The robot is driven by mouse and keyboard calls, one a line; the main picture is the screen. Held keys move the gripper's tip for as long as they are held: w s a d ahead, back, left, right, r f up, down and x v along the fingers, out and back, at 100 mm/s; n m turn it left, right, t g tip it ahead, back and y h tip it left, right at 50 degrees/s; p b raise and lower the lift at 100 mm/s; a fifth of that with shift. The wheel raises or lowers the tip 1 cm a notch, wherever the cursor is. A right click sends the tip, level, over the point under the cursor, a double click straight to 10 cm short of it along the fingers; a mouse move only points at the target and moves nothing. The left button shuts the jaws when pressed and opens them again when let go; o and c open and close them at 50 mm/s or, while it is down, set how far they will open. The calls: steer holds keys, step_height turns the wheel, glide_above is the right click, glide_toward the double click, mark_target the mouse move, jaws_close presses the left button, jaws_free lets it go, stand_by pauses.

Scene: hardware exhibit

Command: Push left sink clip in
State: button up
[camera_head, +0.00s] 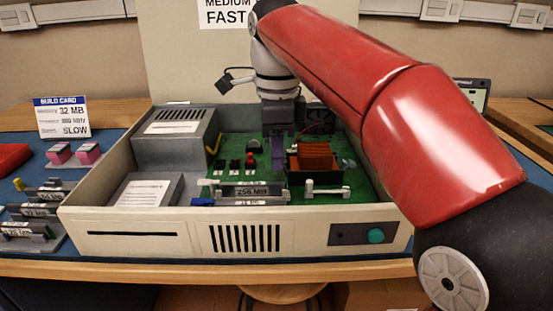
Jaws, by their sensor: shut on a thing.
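The heat sink, an orange-brown finned block (314,157) in a dark frame, sits on the green board inside the open beige computer case (150,219). My gripper (278,138) points down just left of the heat sink and appears shut on a narrow purple piece (277,155). I cannot tell whether this piece is the left sink clip. The gripper and its surroundings are small, and the heat sink's left edge is partly hidden. A pale blue-grey part (349,163) shows at the heat sink's right side.
A module marked 256 MB (252,190) stands in front, with white latches beside it. A grey box (178,138) fills the case's left. The case's front wall is nearest. Cards and pink parts (88,152) lie on the blue mat at left.

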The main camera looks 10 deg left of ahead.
steer(key=shift+w+d+r+p, duration=0.15)
steer(key=shift+d+r+p, duration=0.35)
steer(key=shift+p, duration=0.6)
stand_by(0.7)
steer(key=shift+f, duration=0.1)
steer(key=o, duration=0.4)
steer(key=shift+d, duration=0.1)
stand_by(0.5)
steer(key=r, duration=0.7)
steer(key=shift+a, duration=0.25)
stand_by(0.5)
